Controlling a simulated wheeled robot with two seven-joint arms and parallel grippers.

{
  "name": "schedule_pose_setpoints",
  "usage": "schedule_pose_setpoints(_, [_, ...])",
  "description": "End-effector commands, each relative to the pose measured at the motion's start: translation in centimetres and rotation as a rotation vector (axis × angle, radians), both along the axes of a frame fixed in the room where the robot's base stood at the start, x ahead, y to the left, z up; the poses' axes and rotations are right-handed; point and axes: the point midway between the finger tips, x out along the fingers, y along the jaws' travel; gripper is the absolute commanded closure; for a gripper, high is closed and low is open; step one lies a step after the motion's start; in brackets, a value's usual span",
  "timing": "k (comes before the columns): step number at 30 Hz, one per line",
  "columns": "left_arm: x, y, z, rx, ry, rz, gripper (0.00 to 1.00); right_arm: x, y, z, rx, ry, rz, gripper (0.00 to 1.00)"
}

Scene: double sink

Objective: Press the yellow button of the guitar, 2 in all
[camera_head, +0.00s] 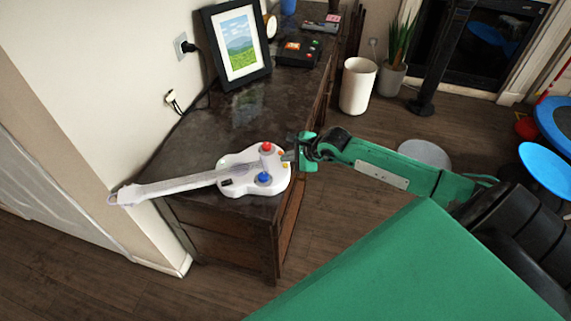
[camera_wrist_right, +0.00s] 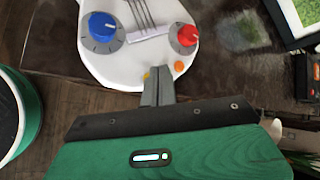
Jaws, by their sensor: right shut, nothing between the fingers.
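The white toy guitar (camera_head: 240,170) lies on the dark cabinet top, its neck reaching out past the left edge. Its body has a red knob (camera_head: 267,147) and a blue knob (camera_head: 264,178). In the right wrist view the guitar body (camera_wrist_right: 135,62) fills the top middle. A yellow button (camera_wrist_right: 146,76) shows there, partly hidden by the fingers, with an orange button (camera_wrist_right: 179,66) to its right. My right gripper (camera_head: 287,156) is shut and empty, its tips at the body's right end, also in the wrist view (camera_wrist_right: 157,72). Contact cannot be told. My left gripper is out of view.
The dark cabinet top (camera_head: 225,122) has free room behind the guitar. A framed picture (camera_head: 238,45) and a black box with coloured buttons (camera_head: 299,52) stand farther back. A white bin (camera_head: 358,85) is on the floor to the right.

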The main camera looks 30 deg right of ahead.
Motion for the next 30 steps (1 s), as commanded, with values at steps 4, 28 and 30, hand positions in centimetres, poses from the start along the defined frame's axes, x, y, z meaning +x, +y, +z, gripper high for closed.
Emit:
schedule_pose_setpoints(4, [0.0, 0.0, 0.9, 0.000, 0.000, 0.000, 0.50, 0.0, 0.0, 1.5, 0.000, -0.002, -0.001, 1.00])
schedule_pose_setpoints(28, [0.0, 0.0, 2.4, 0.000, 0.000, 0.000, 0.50, 0.0, 0.0, 4.8, 0.000, -0.001, -0.001, 1.00])
schedule_pose_setpoints(30, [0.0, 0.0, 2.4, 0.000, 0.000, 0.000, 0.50, 0.0, 0.0, 4.8, 0.000, -0.001, -0.001, 1.00])
